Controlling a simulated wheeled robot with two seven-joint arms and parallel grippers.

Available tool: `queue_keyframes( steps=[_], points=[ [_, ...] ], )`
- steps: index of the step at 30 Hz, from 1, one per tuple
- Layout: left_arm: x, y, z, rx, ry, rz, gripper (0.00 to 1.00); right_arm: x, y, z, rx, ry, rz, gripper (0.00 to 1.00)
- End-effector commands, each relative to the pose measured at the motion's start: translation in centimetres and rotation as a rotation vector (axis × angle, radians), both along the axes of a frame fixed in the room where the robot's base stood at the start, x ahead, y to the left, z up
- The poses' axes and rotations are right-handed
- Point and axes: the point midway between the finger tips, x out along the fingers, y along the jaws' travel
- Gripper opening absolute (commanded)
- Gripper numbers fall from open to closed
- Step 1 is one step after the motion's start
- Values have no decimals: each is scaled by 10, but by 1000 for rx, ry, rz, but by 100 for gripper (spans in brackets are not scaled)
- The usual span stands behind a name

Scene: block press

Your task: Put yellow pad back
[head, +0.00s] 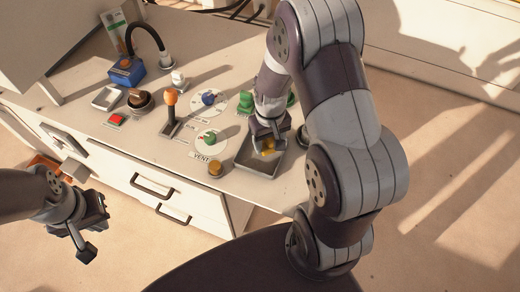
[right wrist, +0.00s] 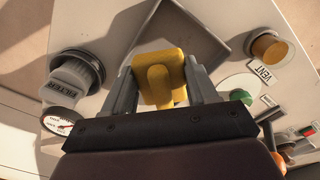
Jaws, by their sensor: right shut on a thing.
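The yellow pad (right wrist: 160,78), a small block with a knob-like part, sits between the fingers of my right gripper (right wrist: 163,85). In the head view my right gripper (head: 268,136) is shut on the yellow pad (head: 265,149), over the dark grey square tray (head: 262,171) near the front right of the cabinet top. I cannot tell whether the pad touches the tray floor. The tray (right wrist: 217,51) also shows beyond the pad in the right wrist view. My left gripper (head: 92,225) hangs empty in front of the cabinet; its finger gap is unclear.
A brown knob (head: 215,168) marked VENT stands left of the tray. Further left are a green dial knob (head: 210,138), a blue dial knob (head: 208,98), an orange-topped lever (head: 170,110) and a red button (head: 116,119). Green pieces (head: 245,102) stand behind the tray.

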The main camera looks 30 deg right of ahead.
Motion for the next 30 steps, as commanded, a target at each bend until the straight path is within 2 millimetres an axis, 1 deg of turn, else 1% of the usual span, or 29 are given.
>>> queue_keyframes(
  steps=[1,4,7,12,19,23,24,25,26,30],
  points=[
    [0,0,-2,0,0,0,0,6,6,-6,0,1,4,29],
    [0,0,-2,0,0,0,0,12,12,-11,0,0,1,29],
    [0,0,-4,0,0,0,0,13,13,-22,0,3,-1,29],
    [0,0,-9,0,0,0,0,12,12,-51,0,3,-2,29],
    [0,0,-8,0,0,0,0,13,12,-51,0,-1,-2,29],
    [0,0,-10,0,0,0,0,13,12,-55,0,0,-2,29],
    [0,0,-9,0,0,0,0,13,12,-54,0,-1,-2,71],
    [0,0,-9,0,0,0,0,13,12,-54,0,0,-2,80],
    [0,0,-9,0,0,0,0,13,12,-54,0,0,-2,83],
    [0,0,-9,0,0,0,0,13,12,-54,0,0,-2,83]
  ],
)
